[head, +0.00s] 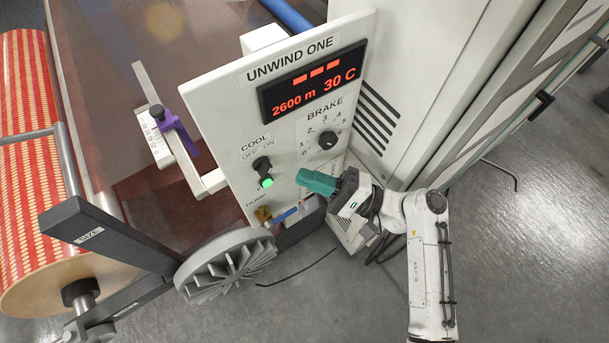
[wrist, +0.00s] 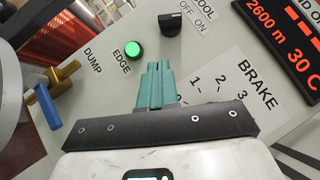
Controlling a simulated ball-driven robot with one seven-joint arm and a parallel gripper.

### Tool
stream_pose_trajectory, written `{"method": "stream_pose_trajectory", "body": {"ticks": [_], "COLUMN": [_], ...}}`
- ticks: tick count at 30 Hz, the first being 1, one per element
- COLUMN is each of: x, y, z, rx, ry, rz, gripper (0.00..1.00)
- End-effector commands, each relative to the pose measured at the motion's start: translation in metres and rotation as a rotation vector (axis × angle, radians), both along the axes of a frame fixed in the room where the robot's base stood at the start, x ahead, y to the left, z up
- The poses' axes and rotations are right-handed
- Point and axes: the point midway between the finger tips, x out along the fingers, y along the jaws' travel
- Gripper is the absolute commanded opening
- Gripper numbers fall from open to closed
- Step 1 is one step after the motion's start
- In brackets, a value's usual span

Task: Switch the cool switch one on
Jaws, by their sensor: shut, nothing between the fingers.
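The cool switch is a black knob (head: 262,164) on the white UNWIND ONE panel (head: 225,110), under the words COOL, OFF and ON. In the wrist view the knob (wrist: 171,24) sits above and slightly right of my fingertips. I cannot tell for sure which label it points to. A lit green round lamp (head: 267,183) is just below it; in the wrist view the lamp (wrist: 133,49) is left of the knob. My gripper (head: 302,179) has teal fingers, shut and empty, in front of the panel to the right of the lamp, apart from the knob. Its fingertips also show in the wrist view (wrist: 156,66).
The brake dial (head: 327,140) is above my gripper. A red display (head: 314,84) reads 2600 m and 30 C. A finned grey wheel (head: 228,262) and a patterned roll (head: 35,160) stand left.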

Motion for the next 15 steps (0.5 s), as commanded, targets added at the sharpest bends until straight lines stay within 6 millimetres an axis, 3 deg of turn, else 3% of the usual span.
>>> {"method": "stream_pose_trajectory", "body": {"ticks": [9, 15], "x": [-0.013, -0.018], "y": [-0.051, -0.069], "z": [-0.020, -0.026], "rx": [0.000, -0.001], "ry": [-0.001, -0.001], "rz": [-0.004, -0.002], "gripper": [0.00, 0.00]}}
